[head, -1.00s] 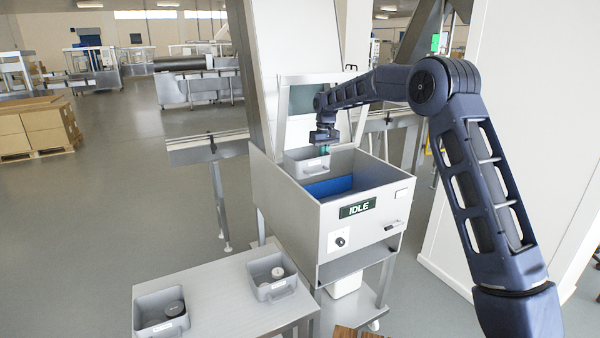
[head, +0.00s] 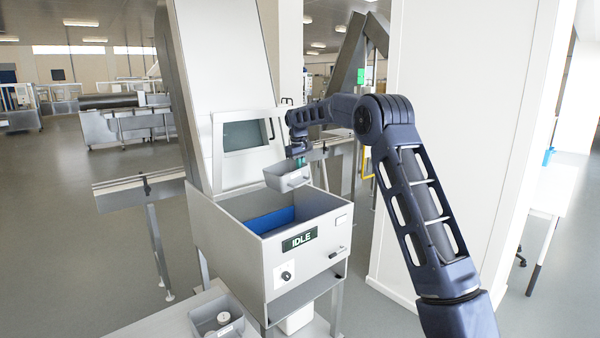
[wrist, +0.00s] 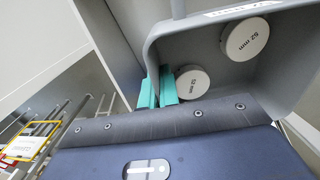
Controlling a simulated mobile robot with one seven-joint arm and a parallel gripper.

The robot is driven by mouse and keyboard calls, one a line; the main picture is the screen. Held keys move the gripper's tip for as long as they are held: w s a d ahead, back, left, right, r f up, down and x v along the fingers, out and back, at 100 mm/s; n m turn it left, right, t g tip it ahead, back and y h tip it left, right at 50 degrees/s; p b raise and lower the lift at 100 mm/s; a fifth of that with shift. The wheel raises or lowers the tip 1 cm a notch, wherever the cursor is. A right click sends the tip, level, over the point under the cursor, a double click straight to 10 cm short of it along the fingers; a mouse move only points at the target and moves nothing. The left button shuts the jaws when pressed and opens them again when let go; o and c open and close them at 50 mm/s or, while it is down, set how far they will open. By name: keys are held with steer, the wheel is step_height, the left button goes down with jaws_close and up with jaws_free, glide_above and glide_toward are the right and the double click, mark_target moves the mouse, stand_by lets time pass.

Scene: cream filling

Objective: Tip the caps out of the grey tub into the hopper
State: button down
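The grey tub (head: 283,179) hangs above the back right part of the hopper, apart from it and slightly tilted. My gripper (head: 299,160) is shut on the tub's wall. In the wrist view its teal fingertips (wrist: 157,90) pinch that wall. Two pale round caps marked 52 mm, one higher (wrist: 245,39) and one lower (wrist: 193,82), lie inside the tub (wrist: 160,38). Part of the tub's inside is hidden.
A panel with a window (head: 245,137) rises behind the hopper. Open floor lies at the left.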

steer(key=s+a+r+t+h, duration=0.2)
steer(key=t+h, duration=0.1)
steer(key=shift+r, duration=0.3)
steer(key=s+a+t+h, duration=0.1)
steer(key=r+t+h, duration=0.1)
steer(key=s+a+t+h, duration=0.1)
steer(key=shift+s+a+r+t+h, duration=0.25)
steer(key=shift+s+a+t+h, duration=0.1)
steer(key=shift+t+h, duration=0.05)
steer(key=s+a+t+h, duration=0.1)
steer(key=t+h, duration=0.1)
steer(key=s+a+t+h, duration=0.2)
steer(key=shift+f, duration=0.35)
steer(key=t+h, duration=0.1)
steer(key=s+a+f+t+h, duration=0.1)
steer(key=t+h, duration=0.1)
steer(key=shift+s+a+f+t+h, duration=0.3)
steer(key=shift+s+a+t+h, duration=0.1)
steer(key=shift+d, duration=0.1)
stand_by(0.6)
